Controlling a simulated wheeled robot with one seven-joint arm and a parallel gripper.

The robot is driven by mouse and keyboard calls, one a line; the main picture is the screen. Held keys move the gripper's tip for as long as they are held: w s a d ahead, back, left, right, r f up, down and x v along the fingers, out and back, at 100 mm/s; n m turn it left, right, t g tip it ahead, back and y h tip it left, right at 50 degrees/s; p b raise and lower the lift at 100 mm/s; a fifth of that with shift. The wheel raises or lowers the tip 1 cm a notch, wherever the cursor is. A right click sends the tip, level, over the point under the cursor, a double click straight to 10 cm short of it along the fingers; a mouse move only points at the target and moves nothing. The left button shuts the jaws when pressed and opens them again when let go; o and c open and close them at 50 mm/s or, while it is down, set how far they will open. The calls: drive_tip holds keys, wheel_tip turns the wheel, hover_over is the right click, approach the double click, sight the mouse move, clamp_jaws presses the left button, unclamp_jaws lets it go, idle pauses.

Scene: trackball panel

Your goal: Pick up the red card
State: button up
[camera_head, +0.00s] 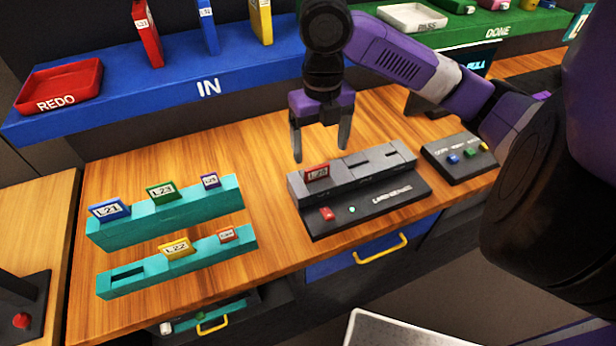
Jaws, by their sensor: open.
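A red card (317,172) with a white label stands in the left slot of the grey card reader (362,187). My gripper (321,154) points down with its two fingers apart, near the back edge of the reader. In the picture the fingertips appear just above and behind the red card, with nothing between them. I cannot tell the exact gap to the card.
A rear teal rack (200,205) holds blue, green and purple cards. A red REDO tray (60,87) sits on the shelf's left end. The wooden counter (262,160) between racks and reader is clear.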

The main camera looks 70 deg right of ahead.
sight(317, 167)
drive_tip(key=f, duration=0.3)
drive_tip(key=f+p, duration=0.1)
drive_tip(key=f, duration=0.3)
drive_tip(key=shift+w+a+f, duration=0.1)
drive_tip(key=shift+w, duration=0.1)
drive_tip(key=c, duration=1.6)
